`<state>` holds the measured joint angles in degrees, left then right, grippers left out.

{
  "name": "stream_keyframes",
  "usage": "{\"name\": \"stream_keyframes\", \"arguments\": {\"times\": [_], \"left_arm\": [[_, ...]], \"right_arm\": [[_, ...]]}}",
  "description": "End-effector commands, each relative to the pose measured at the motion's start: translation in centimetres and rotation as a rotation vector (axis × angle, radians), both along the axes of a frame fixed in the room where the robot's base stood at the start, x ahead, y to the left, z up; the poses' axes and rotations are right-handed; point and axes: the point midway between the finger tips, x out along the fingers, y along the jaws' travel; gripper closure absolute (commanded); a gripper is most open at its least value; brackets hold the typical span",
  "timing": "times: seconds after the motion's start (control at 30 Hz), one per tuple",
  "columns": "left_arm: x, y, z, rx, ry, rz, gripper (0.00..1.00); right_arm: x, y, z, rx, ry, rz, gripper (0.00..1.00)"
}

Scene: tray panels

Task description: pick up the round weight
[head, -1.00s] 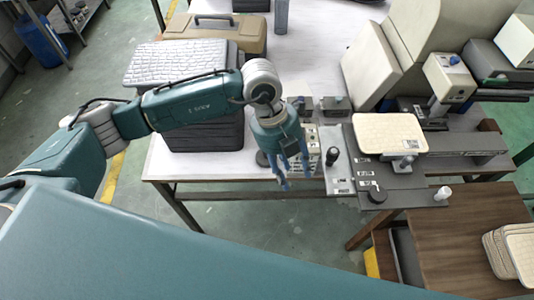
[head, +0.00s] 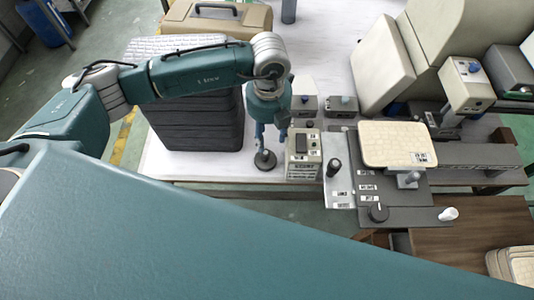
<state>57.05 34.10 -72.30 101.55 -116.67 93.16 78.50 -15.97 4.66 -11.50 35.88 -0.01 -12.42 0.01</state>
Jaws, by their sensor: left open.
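The round weight (head: 265,161) is a small dark disc with a knob on top. It sits on the white table near the front edge. My left gripper (head: 270,138) points down just above and behind it. Its blue fingers are apart, with nothing between them that I can make out. In this view I cannot tell whether the fingers touch the knob. My right gripper is out of the picture.
A stack of black trays (head: 200,125) stands close on the left of the weight. A beige control box (head: 303,157) stands close on its right. A grey fixture with a cream panel (head: 395,143) is farther right. The table's front edge (head: 230,180) is near.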

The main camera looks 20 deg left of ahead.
Motion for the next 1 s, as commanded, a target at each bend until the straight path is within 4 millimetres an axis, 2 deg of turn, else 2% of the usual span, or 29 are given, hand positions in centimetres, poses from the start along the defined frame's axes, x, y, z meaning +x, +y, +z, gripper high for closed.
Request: {"name": "stream_keyframes", "arguments": {"times": [0.2, 0.3, 0.53, 0.7, 0.97, 1.0], "left_arm": [[-0.2, 0.0, -3.0, 0.001, 0.002, 0.0, 0.55], [-0.2, 0.1, -3.7, 0.002, 0.002, -0.001, 0.55], [-1.1, 0.6, -6.2, 0.003, 0.005, 0.001, 0.55], [-0.9, 0.5, -8.5, 0.0, 0.002, 0.0, 0.55], [-0.9, 0.5, -8.9, 0.0, 0.0, -0.001, 0.55], [-0.9, 0.5, -8.9, 0.0, 0.0, -0.001, 0.61]], "right_arm": [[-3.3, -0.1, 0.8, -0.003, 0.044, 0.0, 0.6], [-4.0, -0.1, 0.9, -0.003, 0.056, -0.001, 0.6], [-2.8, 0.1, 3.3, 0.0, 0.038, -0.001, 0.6], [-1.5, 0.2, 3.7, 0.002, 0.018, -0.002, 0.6], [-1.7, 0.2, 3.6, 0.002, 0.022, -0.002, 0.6], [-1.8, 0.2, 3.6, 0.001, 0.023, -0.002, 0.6]]}}
